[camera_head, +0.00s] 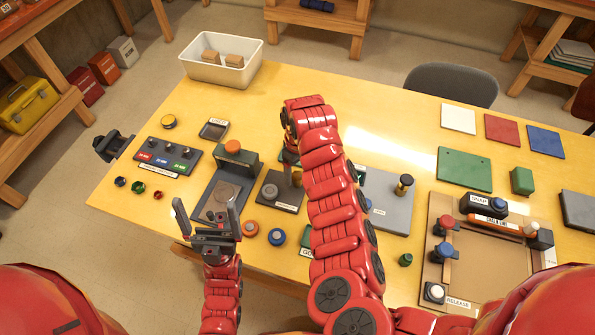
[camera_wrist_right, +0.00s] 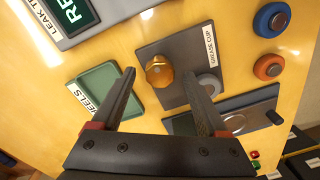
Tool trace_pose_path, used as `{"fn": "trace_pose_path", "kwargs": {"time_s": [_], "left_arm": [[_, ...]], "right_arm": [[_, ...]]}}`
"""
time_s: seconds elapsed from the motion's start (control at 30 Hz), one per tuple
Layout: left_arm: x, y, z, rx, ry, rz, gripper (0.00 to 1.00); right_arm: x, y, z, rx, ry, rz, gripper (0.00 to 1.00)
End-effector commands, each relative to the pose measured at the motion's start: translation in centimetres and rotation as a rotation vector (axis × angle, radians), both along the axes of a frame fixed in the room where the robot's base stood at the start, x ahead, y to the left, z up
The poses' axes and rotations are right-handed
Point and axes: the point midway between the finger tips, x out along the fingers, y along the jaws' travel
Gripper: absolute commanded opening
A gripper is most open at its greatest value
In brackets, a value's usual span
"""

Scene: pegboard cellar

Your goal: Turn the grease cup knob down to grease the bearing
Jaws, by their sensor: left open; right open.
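The grease cup's brass knob (camera_wrist_right: 158,68) stands on a dark plate (camera_wrist_right: 178,47) labelled GREASE CUP in the right wrist view. A round grey part (camera_wrist_right: 208,84) sits beside it. In the head view the plate (camera_head: 285,194) is on the table, its brass knob (camera_head: 297,178) partly hidden by my right arm. My right gripper (camera_wrist_right: 159,73) is open, its fingertips pointing toward the plate on either side of the knob in that view; contact cannot be told. My left gripper (camera_head: 209,202) is open and empty at the table's front edge.
A dark stand with an orange knob (camera_head: 233,146) is left of the plate. A grey panel (camera_head: 385,205) with another brass knob is to the right. Orange (camera_head: 250,228) and blue (camera_head: 277,237) round pieces lie in front. A white bin (camera_head: 222,73) stands at the back left.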

Motion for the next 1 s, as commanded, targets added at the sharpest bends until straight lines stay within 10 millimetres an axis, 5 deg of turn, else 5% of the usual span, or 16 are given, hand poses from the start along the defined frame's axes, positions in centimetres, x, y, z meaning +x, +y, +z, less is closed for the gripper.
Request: {"fn": "trace_pose_path", "kwargs": {"time_s": [0.43, 0.87, 1.0], "left_arm": [[0.00, 0.00, 0.37, 0.000, 0.000, 0.000, 1.00], [0.00, 0.00, 0.36, 0.000, 0.000, 0.000, 1.00], [0.00, 0.00, 0.38, 0.000, 0.000, 0.000, 1.00]], "right_arm": [[-0.11, -0.03, -1.26, -0.002, 0.001, 0.001, 0.77], [-0.10, -0.01, -1.24, -0.002, 0.001, 0.001, 0.00], [-0.08, 0.00, -1.22, -0.002, 0.001, 0.000, 0.00]]}}
